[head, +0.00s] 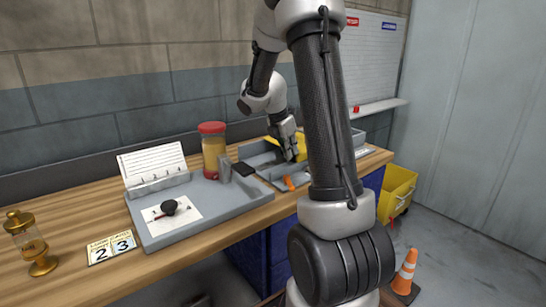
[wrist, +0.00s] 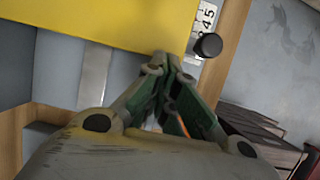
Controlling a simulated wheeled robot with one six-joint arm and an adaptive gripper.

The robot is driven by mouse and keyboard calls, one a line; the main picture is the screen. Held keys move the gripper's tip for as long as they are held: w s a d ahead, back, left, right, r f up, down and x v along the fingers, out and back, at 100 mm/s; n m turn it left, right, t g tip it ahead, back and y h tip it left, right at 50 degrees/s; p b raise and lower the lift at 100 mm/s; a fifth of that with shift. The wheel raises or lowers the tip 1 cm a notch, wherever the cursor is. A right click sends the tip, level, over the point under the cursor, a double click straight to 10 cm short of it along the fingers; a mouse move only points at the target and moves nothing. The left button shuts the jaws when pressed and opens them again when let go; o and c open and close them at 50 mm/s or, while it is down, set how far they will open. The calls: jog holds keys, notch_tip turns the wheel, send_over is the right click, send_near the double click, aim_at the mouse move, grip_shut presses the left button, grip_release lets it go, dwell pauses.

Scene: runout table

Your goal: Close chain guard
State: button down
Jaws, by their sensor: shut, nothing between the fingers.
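A yellow panel, which looks like the chain guard (wrist: 90,25), fills the upper left of the wrist view. In the head view a little of the yellow guard (head: 302,138) shows beside my gripper on the bench. Whether it is open or closed I cannot tell. My gripper (wrist: 172,62) is shut and empty, its fingertips at the lower right edge of the yellow panel in the wrist view; I cannot tell whether they touch it. In the head view my gripper (head: 291,155) reaches down over a grey tray, partly hidden by my own arm.
A black knob (wrist: 208,46) sits beside a numbered strip (wrist: 205,18), close to my fingertips. A yellow bin (head: 396,190) and an orange cone (head: 405,272) are on the floor.

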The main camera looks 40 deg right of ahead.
jog(key=shift+w+d, duration=0.1)
jog(key=shift+d, duration=2.2)
